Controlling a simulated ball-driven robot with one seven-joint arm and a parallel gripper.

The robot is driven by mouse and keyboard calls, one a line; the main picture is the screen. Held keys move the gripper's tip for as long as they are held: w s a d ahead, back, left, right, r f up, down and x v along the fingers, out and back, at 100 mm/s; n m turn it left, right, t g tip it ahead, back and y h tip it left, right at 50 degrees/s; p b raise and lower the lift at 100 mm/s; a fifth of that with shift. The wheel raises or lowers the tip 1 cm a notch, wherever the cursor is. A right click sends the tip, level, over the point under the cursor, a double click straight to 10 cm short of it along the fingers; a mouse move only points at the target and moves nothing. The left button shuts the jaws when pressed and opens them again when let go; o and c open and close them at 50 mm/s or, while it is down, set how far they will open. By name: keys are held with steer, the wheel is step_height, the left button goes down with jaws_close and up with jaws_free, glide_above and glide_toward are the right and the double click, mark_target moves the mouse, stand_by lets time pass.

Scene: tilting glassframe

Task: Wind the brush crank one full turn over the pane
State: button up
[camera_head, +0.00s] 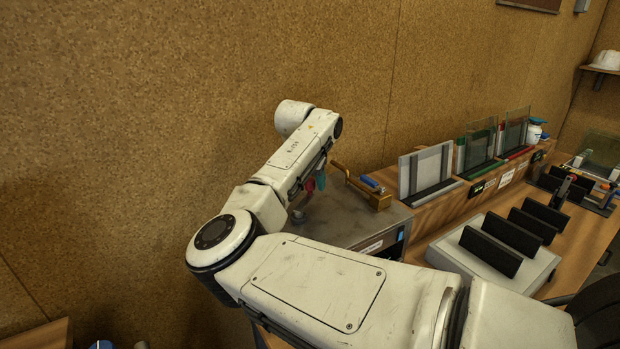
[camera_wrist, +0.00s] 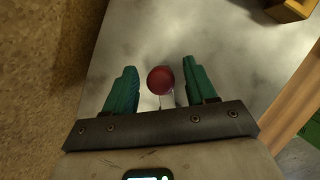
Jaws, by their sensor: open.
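In the wrist view a dark red ball knob (camera_wrist: 160,80), which looks like the crank's handle, sits between the two green fingers of my gripper (camera_wrist: 158,76). The fingers are open, with a gap on each side of the knob. A pale stem shows just below the knob; the rest of the crank is hidden. In the head view my gripper (camera_head: 309,186) is small and mostly covered by my arm, beside a red spot, over a grey metal top (camera_head: 345,218). I cannot make out the brush or the pane beneath it.
A brass bar and block (camera_head: 379,200) stand on the metal top's far side, with a blue item (camera_head: 371,182) beside them. Framed panes (camera_head: 425,170) stand along a wooden ledge to the right. A slotted rack (camera_head: 490,255) is in front. A cork wall (camera_head: 200,90) closes the back.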

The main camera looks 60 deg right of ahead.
steer(key=shift+c, duration=0.2)
jaws_close()
stand_by(0.4)
